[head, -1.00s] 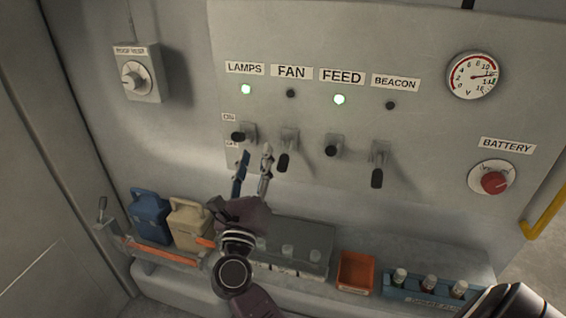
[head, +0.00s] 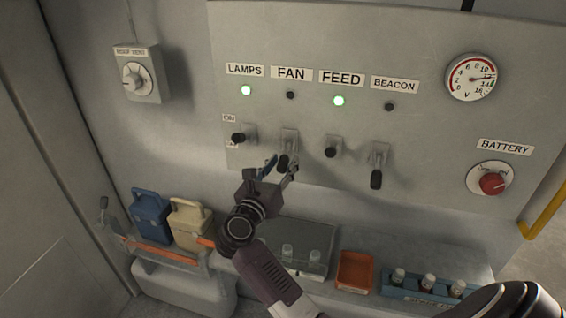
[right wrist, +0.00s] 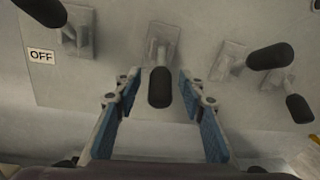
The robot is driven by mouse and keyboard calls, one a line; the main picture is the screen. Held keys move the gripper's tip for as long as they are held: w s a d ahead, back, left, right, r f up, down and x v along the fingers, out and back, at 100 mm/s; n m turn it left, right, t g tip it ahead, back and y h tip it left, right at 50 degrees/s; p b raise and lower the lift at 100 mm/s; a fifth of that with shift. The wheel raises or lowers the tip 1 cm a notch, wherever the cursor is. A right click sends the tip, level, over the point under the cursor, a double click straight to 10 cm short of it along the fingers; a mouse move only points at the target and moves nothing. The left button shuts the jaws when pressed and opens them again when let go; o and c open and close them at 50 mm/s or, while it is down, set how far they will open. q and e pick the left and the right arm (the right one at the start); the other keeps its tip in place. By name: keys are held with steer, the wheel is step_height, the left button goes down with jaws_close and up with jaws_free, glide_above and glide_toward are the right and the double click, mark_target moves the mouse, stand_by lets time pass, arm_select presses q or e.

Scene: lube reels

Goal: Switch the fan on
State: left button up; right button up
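The fan switch lever (head: 284,160) sits on the panel under the FAN label (head: 291,73). Its black handle hangs down, and the fan light (head: 290,95) is dark. My right gripper (head: 281,167) is open at this lever, with a finger to each side. In the right wrist view the black fan handle (right wrist: 160,88) shows between the spread blue-padded fingers, with gaps on both sides. I see no contact. My left gripper is not in view.
The lamps lever (head: 238,137) and feed lever (head: 330,152) stick outward, with green lights lit. The beacon lever (head: 377,179) hangs down, its light dark. A battery knob (head: 493,183) is at right. Below are a blue jug (head: 150,217), a beige jug (head: 189,224) and an orange bin (head: 355,271).

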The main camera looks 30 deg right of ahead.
jaws_close()
stand_by(0.3)
